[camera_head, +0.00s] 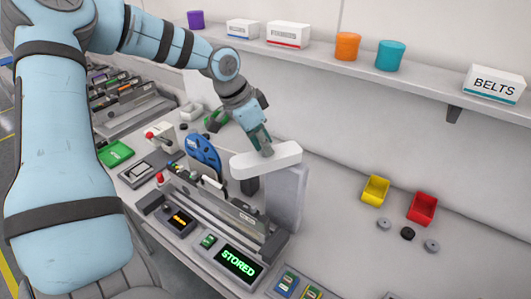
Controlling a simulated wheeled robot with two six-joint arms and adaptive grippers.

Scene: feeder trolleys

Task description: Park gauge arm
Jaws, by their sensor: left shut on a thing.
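The gauge arm (272,160) is a white bar with rounded ends, lying level on top of a grey post (288,198) behind the feeder trolley. My left gripper (263,146) comes down from above and is shut at the upper side of the bar, towards its left part. The exact grip point is small and partly hidden by the fingers. A display (238,263) at the front reads "STORED" in green. My right gripper is not in view.
A blue reel (203,152) stands just left of the bar. A wall shelf (330,66) with cups and boxes runs behind. Yellow (375,190) and red (423,207) bins are at the right. The pale surface between post and bins is clear.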

